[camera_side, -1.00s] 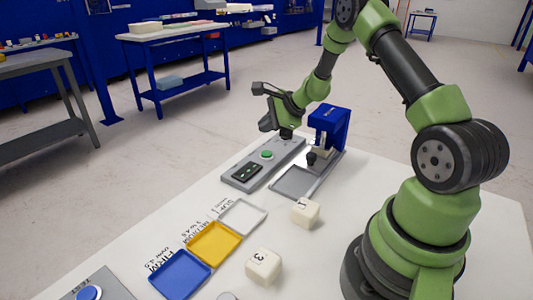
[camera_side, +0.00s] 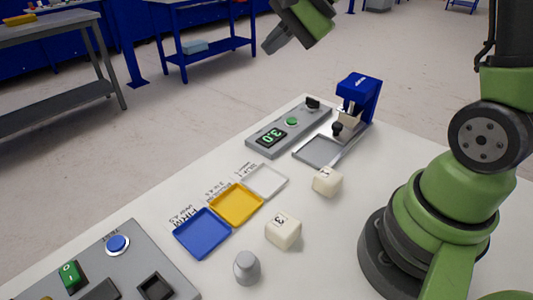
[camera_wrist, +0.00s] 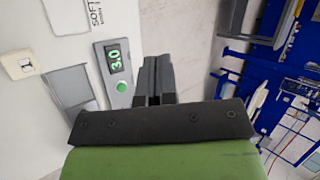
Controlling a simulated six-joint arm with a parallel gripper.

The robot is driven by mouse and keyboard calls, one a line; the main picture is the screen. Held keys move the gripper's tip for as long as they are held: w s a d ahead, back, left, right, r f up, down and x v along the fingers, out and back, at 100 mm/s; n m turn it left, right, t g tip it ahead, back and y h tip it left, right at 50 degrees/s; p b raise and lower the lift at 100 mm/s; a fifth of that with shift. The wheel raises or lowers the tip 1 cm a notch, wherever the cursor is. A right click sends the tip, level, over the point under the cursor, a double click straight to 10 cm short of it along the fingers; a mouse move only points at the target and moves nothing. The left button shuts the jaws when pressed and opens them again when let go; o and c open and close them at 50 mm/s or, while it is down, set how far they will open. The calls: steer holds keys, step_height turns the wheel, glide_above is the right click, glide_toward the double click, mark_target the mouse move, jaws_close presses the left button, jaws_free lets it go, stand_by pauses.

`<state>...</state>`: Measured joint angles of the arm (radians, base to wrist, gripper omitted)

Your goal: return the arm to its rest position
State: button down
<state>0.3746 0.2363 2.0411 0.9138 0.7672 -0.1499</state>
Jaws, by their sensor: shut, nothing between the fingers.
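My gripper (camera_side: 272,42) is in the air at the top of the side view, well above and behind the table, partly cut off by the frame's edge. In the wrist view my gripper (camera_wrist: 157,62) shows its two dark fingers together with nothing between them. The fingers point away from the table, over the floor past the grey console. The grey console (camera_side: 268,146) has a display (camera_side: 270,138) lit with 3.0 and a green button (camera_side: 292,121). My arm's wrist is raised clear of everything on the table.
White, yellow and blue trays (camera_side: 202,234) lie in a row. Numbered cubes (camera_side: 283,232) and a grey knobbed weight (camera_side: 246,268) stand nearby. A button panel (camera_side: 135,262) sits front left.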

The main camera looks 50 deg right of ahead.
steer(key=s+a+r+n+h, duration=0.1)
steer(key=s+a+r+n, duration=0.1)
steer(key=s+n, duration=0.3)
steer(key=s+a+r+n+h, duration=0.1)
steer(key=s+a+n, duration=0.3)
steer(key=s, duration=1)
steer(key=shift+s+r+n+h, duration=0.15)
steer(key=shift+r+n+h, duration=0.15)
steer(key=shift+r+n, duration=0.55)
steer(key=c, duration=1.8)
jaws_free()
